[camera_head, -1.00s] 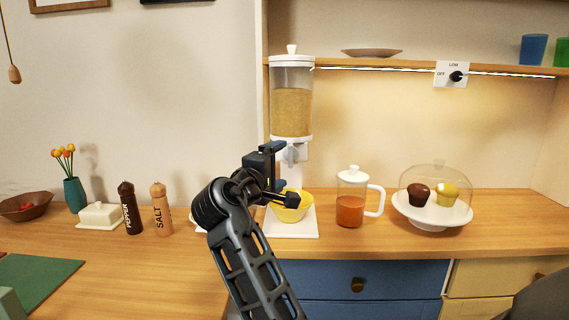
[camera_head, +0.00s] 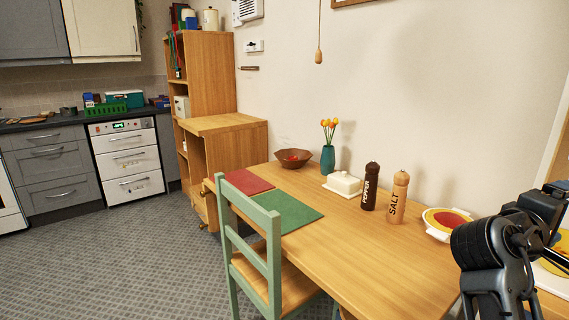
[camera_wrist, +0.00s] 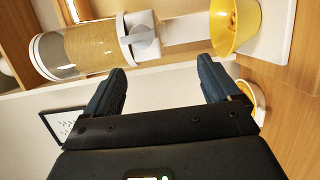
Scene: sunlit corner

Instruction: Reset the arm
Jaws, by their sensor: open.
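My gripper (camera_wrist: 162,72) is open and empty in the wrist view, with its two dark fingers spread apart. Beyond it are the cereal dispenser (camera_wrist: 92,48) and the yellow bowl (camera_wrist: 236,28), both apart from the fingers. In the head view my black arm stands at the right edge, raised beside the table, and part of my gripper (camera_head: 541,213) shows there. Its fingertips are hard to make out in that view.
A wooden table (camera_head: 370,265) holds a salt mill (camera_head: 398,198), a pepper mill (camera_head: 369,187), a butter dish (camera_head: 342,184), a vase (camera_head: 327,158) and a white-handled bowl (camera_head: 440,234). A green chair (camera_head: 258,250) stands at its front. Floor at left (camera_head: 130,260) is clear.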

